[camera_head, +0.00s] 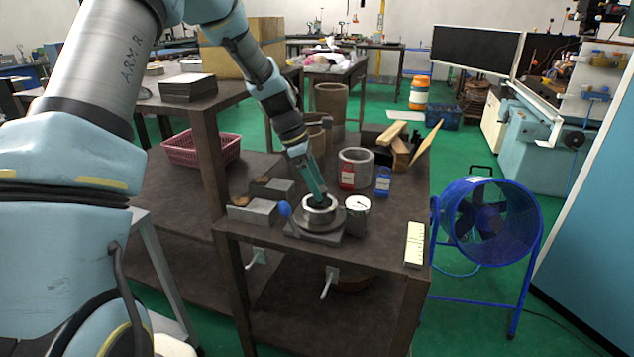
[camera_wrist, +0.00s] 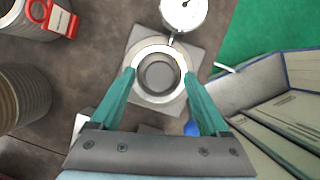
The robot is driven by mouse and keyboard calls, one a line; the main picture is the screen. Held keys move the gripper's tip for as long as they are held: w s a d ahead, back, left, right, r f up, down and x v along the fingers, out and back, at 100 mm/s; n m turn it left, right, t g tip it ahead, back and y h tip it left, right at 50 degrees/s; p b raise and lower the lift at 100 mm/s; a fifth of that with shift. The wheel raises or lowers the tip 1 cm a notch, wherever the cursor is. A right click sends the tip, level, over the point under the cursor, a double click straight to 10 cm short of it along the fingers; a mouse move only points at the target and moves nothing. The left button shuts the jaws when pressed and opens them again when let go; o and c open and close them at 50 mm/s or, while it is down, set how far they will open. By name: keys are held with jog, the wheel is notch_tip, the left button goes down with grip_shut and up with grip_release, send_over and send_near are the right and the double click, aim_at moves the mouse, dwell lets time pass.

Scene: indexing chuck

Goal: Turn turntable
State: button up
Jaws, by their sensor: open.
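The turntable (camera_head: 318,222) is a round grey chuck on a square base near the front of the brown table. A bright metal ring (camera_head: 320,203) sits on its top, and a blue ball knob (camera_head: 284,209) sticks out at its left. In the wrist view the ring (camera_wrist: 159,48) lies between the fingertips of my gripper (camera_wrist: 159,78). The two teal fingers are spread apart, one on each side of the ring. I cannot tell whether they touch it. In the head view my gripper (camera_head: 318,192) points down over the ring and hides part of it.
A white dial gauge (camera_head: 358,205) stands close at the turntable's right. Grey metal blocks (camera_head: 252,211) lie at its left. Behind stand a grey cylinder (camera_head: 356,168), a red tag (camera_head: 346,176) and a blue tag (camera_head: 383,181). A white scale plate (camera_head: 414,244) lies at the right edge.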

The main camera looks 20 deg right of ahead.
jog(key=shift+f, duration=0.2)
grip_shut()
dwell(0.6)
